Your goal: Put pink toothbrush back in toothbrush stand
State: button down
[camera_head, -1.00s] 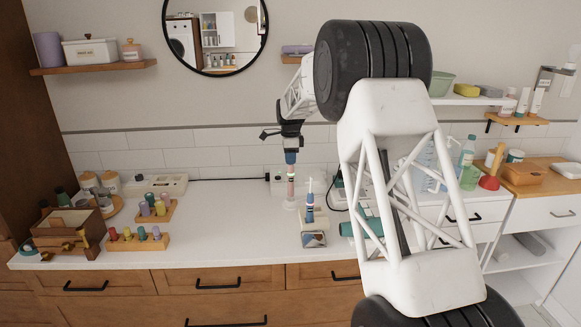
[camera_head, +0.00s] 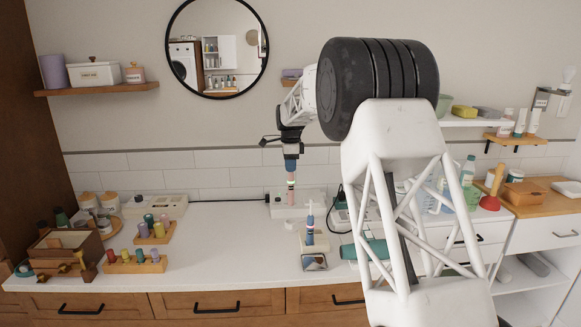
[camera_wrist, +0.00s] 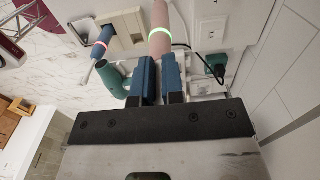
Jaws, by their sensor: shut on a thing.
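My gripper (camera_head: 291,163) is shut on the pink toothbrush (camera_head: 290,196), which hangs upright below the blue fingers. In the wrist view, the pink toothbrush (camera_wrist: 160,28) has a glowing green ring and runs out past the top edge from between the fingers (camera_wrist: 159,75).
A teal hairdryer-like object (camera_head: 372,250) lies right of the stand. A white box (camera_head: 300,208) with a cable is against the wall behind. Wooden peg racks (camera_head: 136,266) are at left. Counter between racks and stand is clear.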

jog(key=s+d+f+n, duration=0.3)
jog(key=s+d+n, duration=0.9)
jog(key=d+n, duration=0.25)
jog(key=s+a+f+m, duration=0.1)
jog(key=s+a+m, duration=0.4)
jog(key=s+m, duration=0.7)
jog(key=shift+f+m, duration=0.35)
jog(key=shift+m, duration=0.9)
jog(key=shift+w, duration=0.1)
dwell(0.4)
